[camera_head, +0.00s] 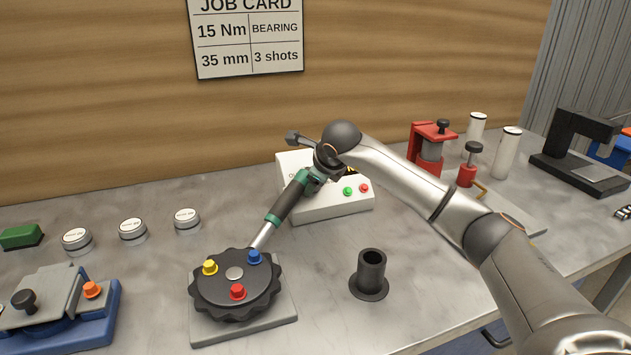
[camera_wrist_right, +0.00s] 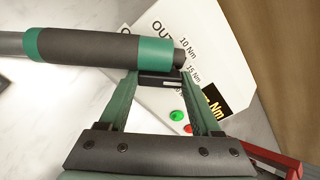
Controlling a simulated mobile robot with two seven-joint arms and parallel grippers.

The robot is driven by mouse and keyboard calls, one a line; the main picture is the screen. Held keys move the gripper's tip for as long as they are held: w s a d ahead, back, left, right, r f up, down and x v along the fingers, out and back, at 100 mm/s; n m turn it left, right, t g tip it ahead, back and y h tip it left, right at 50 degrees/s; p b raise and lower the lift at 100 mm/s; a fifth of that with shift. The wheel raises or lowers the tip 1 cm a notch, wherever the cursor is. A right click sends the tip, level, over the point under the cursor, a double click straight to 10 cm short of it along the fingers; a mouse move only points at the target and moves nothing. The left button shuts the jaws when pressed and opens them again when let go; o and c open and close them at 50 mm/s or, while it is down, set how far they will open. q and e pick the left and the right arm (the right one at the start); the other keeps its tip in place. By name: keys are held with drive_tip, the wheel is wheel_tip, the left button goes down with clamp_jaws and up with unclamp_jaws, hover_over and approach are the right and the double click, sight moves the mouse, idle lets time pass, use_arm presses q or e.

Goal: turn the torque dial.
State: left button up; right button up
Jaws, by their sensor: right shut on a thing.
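My right gripper (camera_head: 317,178) is at the white control box (camera_head: 330,207). In the right wrist view, the fingertips (camera_wrist_right: 162,80) are shut on a dark piece (camera_wrist_right: 160,82) beside the printed 10 Nm and 15 Nm marks, which looks like the torque dial. The dial's face and pointer are mostly hidden. A tool with a green and black grip (camera_head: 287,202) and a silver shaft slants up from the dark round fixture to the gripper. Its grip (camera_wrist_right: 90,47) crosses over the fingertips in the wrist view; I cannot tell whether they touch. My left gripper is out of view.
The dark round fixture (camera_head: 210,297) has coloured caps. A black flanged sleeve (camera_head: 371,270) stands right of it. White round tins (camera_head: 133,229) and a blue-based fixture (camera_head: 60,325) are at left. Red tools (camera_head: 430,150) and white cylinders (camera_head: 507,153) stand at right.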

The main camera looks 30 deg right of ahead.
drive_tip(key=o, duration=1.4)
drive_tip(key=v, duration=1.2)
drive_tip(key=shift+s+r+b, duration=0.2)
drive_tip(key=shift+r+b, duration=0.05)
drive_tip(key=shift+b, duration=0.1)
